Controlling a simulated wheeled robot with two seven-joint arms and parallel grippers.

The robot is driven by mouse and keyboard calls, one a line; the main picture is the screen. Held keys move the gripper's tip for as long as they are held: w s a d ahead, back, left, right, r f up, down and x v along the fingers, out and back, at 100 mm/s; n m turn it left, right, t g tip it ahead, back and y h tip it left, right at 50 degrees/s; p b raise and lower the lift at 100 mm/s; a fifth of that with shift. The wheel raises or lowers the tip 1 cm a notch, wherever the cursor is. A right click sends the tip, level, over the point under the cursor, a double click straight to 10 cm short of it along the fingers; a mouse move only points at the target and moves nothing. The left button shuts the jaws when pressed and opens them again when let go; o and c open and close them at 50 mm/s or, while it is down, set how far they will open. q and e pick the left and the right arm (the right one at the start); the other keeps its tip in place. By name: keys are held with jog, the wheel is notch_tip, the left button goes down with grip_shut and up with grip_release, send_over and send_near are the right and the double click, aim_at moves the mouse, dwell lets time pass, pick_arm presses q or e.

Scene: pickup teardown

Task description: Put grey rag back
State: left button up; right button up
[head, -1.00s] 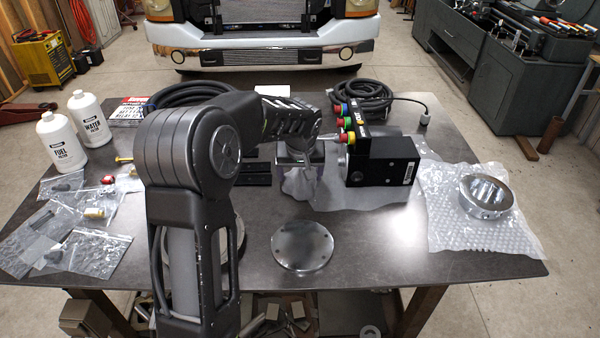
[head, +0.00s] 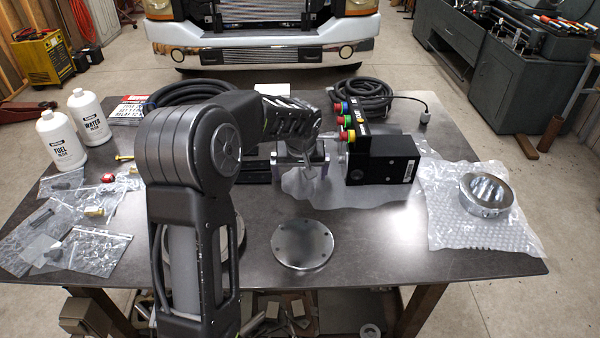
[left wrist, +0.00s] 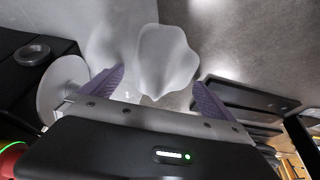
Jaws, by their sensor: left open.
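The grey rag (left wrist: 165,58) is a pale, crumpled, peaked bundle in the left wrist view, lying between and just beyond the purple fingers. In the head view only a bit of grey shows around the jaws, so its outline there is hard to tell. My left gripper (head: 303,171) points down over the middle of the table, left of the black box. Its fingers (left wrist: 160,80) stand wide apart in the left wrist view, with gaps to the rag. My right gripper is not in view.
A black box with coloured buttons (head: 382,158) stands on a pale sheet (head: 350,194) right of the gripper. A metal disc (head: 302,245) lies in front. A chrome ring (head: 487,195) rests on bubble wrap (head: 450,225). White bottles (head: 62,140) and bagged parts (head: 90,250) are at left.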

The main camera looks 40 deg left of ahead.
pick_arm(q)
jog(key=b+v, duration=0.1)
jog(key=v, duration=1.1)
dwell(0.4)
